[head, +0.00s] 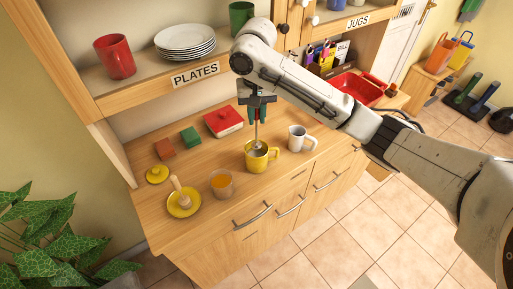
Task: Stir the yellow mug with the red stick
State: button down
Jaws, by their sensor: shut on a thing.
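The yellow mug (263,163) stands upright on the wooden counter, near its front edge, with its handle to the right. My gripper (258,115) is above the mug, pointing down. It is shut on a thin upright stick (257,133). The stick looks reddish between the fingers and greyish lower down. Its lower end reaches into the mug's mouth. The tip and most of the mug's inside are too small to make out.
A white jug (298,138) stands close right of the mug. Behind are a red box (223,122), a green block (190,137) and a reddish block (165,149). The plates shelf (135,97) overhangs the back.

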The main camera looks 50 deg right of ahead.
jog(key=shift+r, duration=0.1)
jog(key=shift+r, duration=1.7)
